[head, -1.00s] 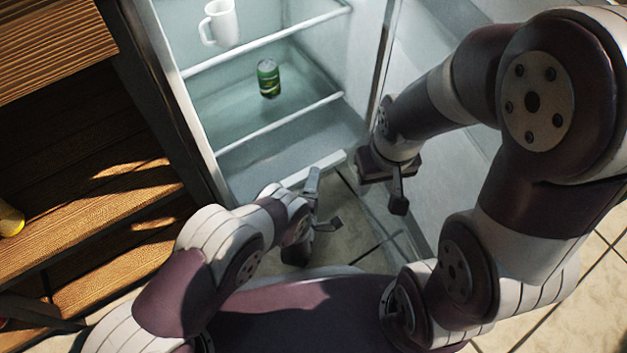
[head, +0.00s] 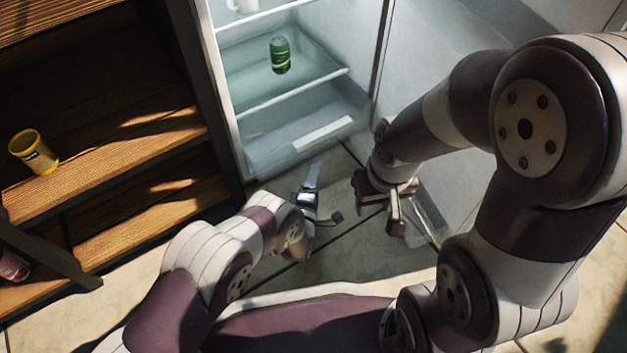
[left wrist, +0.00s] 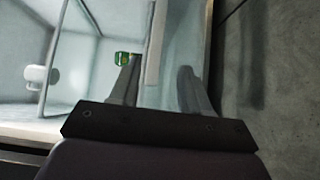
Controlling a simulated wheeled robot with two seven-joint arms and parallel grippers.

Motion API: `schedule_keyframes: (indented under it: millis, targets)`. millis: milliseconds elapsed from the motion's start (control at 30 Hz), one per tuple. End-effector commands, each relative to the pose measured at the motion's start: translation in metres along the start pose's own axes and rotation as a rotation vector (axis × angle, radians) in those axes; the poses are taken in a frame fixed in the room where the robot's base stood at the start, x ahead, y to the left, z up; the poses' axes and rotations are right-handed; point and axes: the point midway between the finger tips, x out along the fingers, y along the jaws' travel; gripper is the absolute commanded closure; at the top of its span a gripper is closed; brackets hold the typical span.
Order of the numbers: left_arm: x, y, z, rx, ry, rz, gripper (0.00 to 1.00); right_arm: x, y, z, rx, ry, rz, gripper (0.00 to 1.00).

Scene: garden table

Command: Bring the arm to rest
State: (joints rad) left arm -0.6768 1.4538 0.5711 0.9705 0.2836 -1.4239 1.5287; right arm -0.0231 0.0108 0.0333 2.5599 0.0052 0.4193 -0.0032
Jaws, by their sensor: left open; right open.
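My left gripper (head: 323,200) is open and empty in the head view, low in front of the fridge and above the tiled floor. Its two fingers also show in the left wrist view (left wrist: 158,88), apart, with nothing between them. My right gripper (head: 378,208) is open and empty in the head view, to the right of the left one, near the open fridge door. The right arm is bent, with its elbow high at the right of the picture. Neither gripper touches any object that I can see.
The open fridge (head: 247,125) holds a green can (head: 280,55) on a shelf and a white mug (head: 243,5) above it. Its door (head: 440,95) stands open at the right. A wooden shelf (head: 110,150) at the left holds a yellow tin (head: 38,158) and a red jar (head: 12,266).

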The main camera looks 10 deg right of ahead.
Motion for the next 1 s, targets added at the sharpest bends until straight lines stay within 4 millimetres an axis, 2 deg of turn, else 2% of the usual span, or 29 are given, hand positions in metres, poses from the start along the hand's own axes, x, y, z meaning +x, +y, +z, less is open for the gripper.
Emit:
schedule_keyframes:
  millis: [367,433,467,567,633,667,700,767,867,967,1000]
  targets:
    - [0.000,0.000,0.000,0.002,0.000,0.000,0.53,0.000,0.000,0.000,0.000,0.000,0.000,0.57]
    - [0.000,-0.002,0.000,0.045,0.000,-0.010,0.53,0.000,0.000,0.000,0.000,0.000,0.000,0.57]
    - [0.000,-0.008,0.000,0.086,-0.004,-0.038,0.53,0.000,0.000,0.000,0.000,0.000,0.000,0.57]
    - [-0.016,-0.053,0.002,0.282,-0.056,-0.241,0.53,0.000,0.000,0.000,0.000,0.000,0.000,0.57]
    - [-0.042,-0.090,0.001,0.438,-0.136,-0.432,0.53,0.000,0.000,0.000,0.000,0.000,0.000,0.57]
    - [-0.054,-0.099,0.001,0.526,-0.194,-0.535,0.53,-0.002,0.000,0.000,0.000,0.000,0.000,0.57]
    - [-0.069,-0.098,-0.002,0.634,-0.275,-0.659,0.53,-0.008,0.000,-0.001,0.000,-0.001,0.000,0.57]
    - [-0.091,-0.078,-0.013,0.772,-0.404,-0.827,0.53,-0.021,0.000,-0.002,0.000,-0.001,0.000,0.57]
    - [-0.131,-0.016,-0.041,0.934,-0.637,-1.050,0.53,-0.044,0.000,-0.005,0.000,0.000,0.000,0.57]
    - [-0.172,0.058,-0.068,1.010,-0.832,-1.184,0.53,-0.065,0.000,-0.008,0.000,0.000,0.000,0.57]
    - [-0.190,0.091,-0.079,1.027,-0.906,-1.225,0.53,-0.074,0.000,-0.009,0.000,0.000,0.000,0.57]
